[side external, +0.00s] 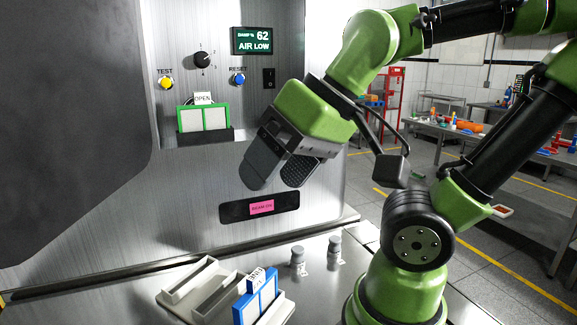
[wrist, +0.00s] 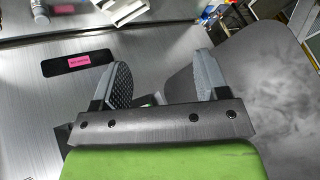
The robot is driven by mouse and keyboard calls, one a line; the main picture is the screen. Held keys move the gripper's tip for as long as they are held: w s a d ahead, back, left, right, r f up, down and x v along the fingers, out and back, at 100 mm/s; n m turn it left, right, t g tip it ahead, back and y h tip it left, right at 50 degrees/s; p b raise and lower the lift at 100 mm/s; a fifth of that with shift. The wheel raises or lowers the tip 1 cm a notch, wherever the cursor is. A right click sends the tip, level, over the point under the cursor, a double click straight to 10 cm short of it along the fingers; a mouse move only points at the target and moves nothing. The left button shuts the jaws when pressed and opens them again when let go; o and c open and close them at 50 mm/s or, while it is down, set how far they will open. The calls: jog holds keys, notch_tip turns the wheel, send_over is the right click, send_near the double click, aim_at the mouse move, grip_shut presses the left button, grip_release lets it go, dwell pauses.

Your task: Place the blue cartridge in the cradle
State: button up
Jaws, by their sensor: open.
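The blue cartridge (side external: 257,297) has a blue frame, a pale face and a white tag on top. It stands upright in a white slotted rack (side external: 180,292) on the bench. A green-framed cartridge (side external: 204,118) sits in a dark holder (side external: 192,137) on the machine's front panel, under a tag reading OPEN. I cannot tell for certain which holder is the cradle. My gripper (side external: 277,180) is open and empty in front of the panel, above the bench and below and right of the green cartridge. Its spread fingers also show in the wrist view (wrist: 161,78).
A dark slot with a pink label (side external: 261,207) is low on the panel. Above are a dial (side external: 202,60), yellow (side external: 166,83) and blue (side external: 238,78) buttons, and a display (side external: 252,41) reading AIR LOW.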

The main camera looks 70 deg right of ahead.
jog(key=shift+o, duration=0.4)
jog(key=shift+s+d+r+t, duration=0.1)
jog(key=shift+s+t, duration=0.2)
jog(key=shift+s, duration=0.25)
